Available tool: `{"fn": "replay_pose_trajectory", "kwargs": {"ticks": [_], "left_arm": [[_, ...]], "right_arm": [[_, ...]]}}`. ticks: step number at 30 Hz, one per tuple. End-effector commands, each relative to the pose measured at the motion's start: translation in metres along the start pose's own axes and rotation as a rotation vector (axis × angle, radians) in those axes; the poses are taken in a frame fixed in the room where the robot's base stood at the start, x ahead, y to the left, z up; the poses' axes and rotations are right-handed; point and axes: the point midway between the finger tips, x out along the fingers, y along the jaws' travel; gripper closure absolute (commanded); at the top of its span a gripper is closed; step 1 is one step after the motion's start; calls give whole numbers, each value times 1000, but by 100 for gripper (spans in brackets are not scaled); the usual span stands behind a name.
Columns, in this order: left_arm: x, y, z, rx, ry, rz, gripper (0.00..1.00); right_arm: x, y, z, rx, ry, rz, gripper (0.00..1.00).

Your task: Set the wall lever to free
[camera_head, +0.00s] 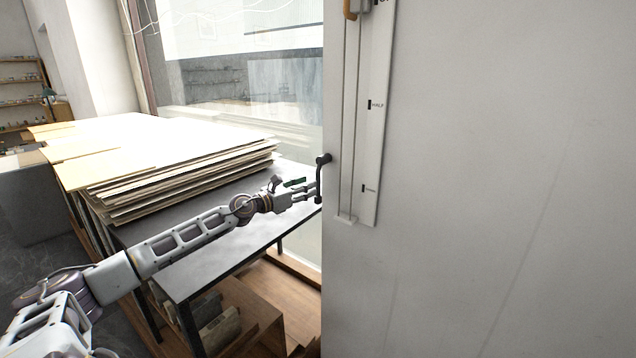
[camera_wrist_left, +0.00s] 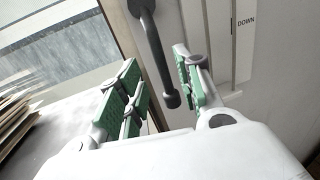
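A dark lever (camera_head: 321,176) with a bent top hangs at the left edge of the grey wall. It also shows in the left wrist view (camera_wrist_left: 152,48), slanting down to a rounded knob end. My left gripper (camera_head: 308,190) is at the lever's lower end in the head view. In the left wrist view its green-padded fingers (camera_wrist_left: 156,82) are spread apart, with the lever's knob end in the gap between them. I cannot tell whether a finger touches it. No label reading free is legible. My right gripper is not in view.
A white scale strip (camera_head: 371,130) on the wall right of the lever has marks reading HALF and DOWN. A grey slider with a brass-coloured handle (camera_head: 350,10) is at its top. Stacked boards (camera_head: 180,175) lie on a dark table (camera_head: 195,270) behind my left arm.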

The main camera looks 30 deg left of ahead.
Motion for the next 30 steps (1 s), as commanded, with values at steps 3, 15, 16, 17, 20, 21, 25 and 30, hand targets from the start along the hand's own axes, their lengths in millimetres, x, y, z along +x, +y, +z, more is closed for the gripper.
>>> {"fn": "replay_pose_trajectory", "kwargs": {"ticks": [3,15,16,17,20,21,25,30], "left_arm": [[4,-1,2,0,-1,-1,65],[19,1,1,-2,-1,1,65],[20,1,1,-2,-1,1,65],[22,1,2,-2,-2,1,65],[26,0,1,-2,-1,0,65],[27,0,2,-1,-1,0,65],[33,-1,2,-1,0,-2,65],[42,0,2,-2,-2,1,65]], "right_arm": [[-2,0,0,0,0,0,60],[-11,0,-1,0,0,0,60],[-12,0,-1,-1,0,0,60],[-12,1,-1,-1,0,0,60],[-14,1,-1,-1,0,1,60],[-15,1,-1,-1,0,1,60],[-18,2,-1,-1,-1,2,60],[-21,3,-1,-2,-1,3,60]]}}
